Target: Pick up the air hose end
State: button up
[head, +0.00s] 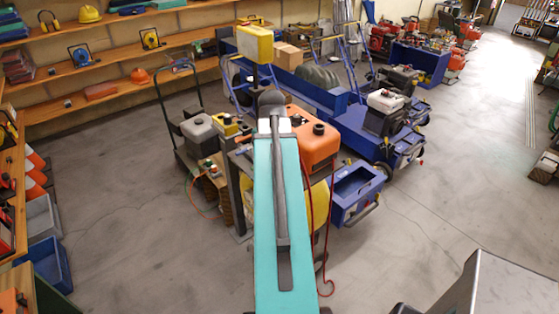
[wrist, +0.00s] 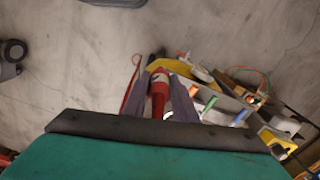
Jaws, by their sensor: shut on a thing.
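The air hose end (wrist: 159,92) is a red cylindrical piece with a pale tip, seen in the wrist view. My gripper (wrist: 164,80) is shut on it, with one dark finger on each side. A thin red hose (wrist: 130,85) shows just left of the fingers. In the head view the red hose (head: 309,205) hangs beside my teal arm and curls near the floor. My arm hides the gripper and the held end in the head view.
An orange machine (head: 315,143) and a blue open box (head: 356,190) are close to the right of my arm. A grey canister (head: 200,131) stands on a hand truck to the left. Shelves (head: 105,53) line the back wall. The floor (head: 130,225) is clear at left.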

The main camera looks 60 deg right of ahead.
jog(key=shift+s+a+r, duration=0.1)
jog(key=shift+s+a, duration=0.1)
jog(key=shift+a, duration=0.4)
jog(key=shift+s+a, duration=0.2)
jog(key=shift+a, duration=0.4)
jog(key=w+a+f+n+b, duration=0.35)
jog(key=w+a+n, duration=0.25)
jog(key=w+a, duration=0.35)
jog(key=w+a+f+n+b, duration=0.35)
jog(key=w+a+n, duration=0.35)
jog(key=w, duration=0.4)
jog(key=w+a+f+n+b, duration=0.1)
jog(key=w+a+n+b, duration=0.1)
jog(key=a, duration=0.6)
jog(key=w+a+f+n+b, duration=0.2)
jog(key=w+a+n, duration=0.3)
jog(key=a, duration=0.4)
jog(key=w+a+f+n+b, duration=0.1)
jog(key=w+a+n+b, duration=0.1)
jog(key=a, duration=0.6)
jog(key=shift+w+a+f+n, duration=0.2)
jog(key=shift+w+n, duration=0.5)
jog(key=shift+n, duration=0.5)
